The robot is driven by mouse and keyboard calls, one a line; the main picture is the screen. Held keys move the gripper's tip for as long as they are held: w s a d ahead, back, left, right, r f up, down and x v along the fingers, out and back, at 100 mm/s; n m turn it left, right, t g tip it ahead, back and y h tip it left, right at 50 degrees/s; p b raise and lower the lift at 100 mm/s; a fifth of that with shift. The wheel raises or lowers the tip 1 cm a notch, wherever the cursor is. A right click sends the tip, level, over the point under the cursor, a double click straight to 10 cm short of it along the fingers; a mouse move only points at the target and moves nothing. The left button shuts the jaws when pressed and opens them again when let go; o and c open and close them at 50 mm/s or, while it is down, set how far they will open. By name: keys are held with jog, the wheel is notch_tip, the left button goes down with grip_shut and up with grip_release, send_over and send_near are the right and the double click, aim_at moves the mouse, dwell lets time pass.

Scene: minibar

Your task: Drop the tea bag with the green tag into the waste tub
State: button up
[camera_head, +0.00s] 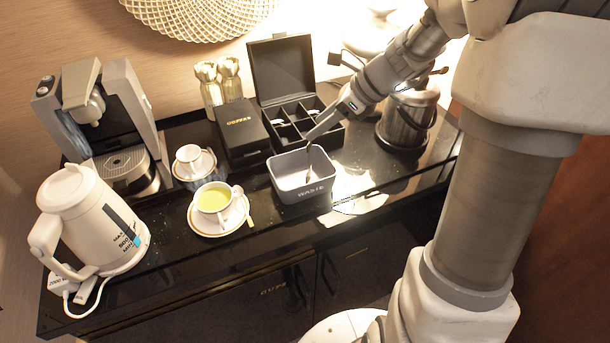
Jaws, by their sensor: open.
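The grey waste tub (287,187), with lettering on its front, stands open near the counter's front edge. My gripper (314,136) reaches in from the upper right, with its fingertips just above the tub's back rim. It is open. A thin, dark strip (308,163) shows below the fingertips, inside the tub's outline. It may be the tea bag or its string, but it is too small to tell, and I cannot see whether it touches the gripper. No green tag can be made out. A white cup of green-yellow tea (213,198) stands on a saucer (206,230) left of the tub.
An open black box (283,66) with compartments stands behind the tub, next to a black coffee box (240,128). A metal bucket (404,122) is to the right.

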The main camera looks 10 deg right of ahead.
jog(key=p+v, duration=0.1)
jog(key=v, duration=1.4)
jog(key=shift+w, duration=0.1)
jog(key=s+a+r+n+h+b, duration=0.15)
jog(key=s+a+n+h, duration=0.25)
jog(key=s+a+n, duration=0.55)
jog(key=s+f+n+t+h+p, duration=0.1)
jog(key=s+f+n+h, duration=0.1)
jog(key=s+n, duration=0.6)
jog(key=f+n, duration=0.1)
jog(key=n, duration=0.6)
jog(key=shift+a+f, duration=0.2)
jog(key=shift+a, duration=0.05)
jog(key=shift+s, duration=0.15)
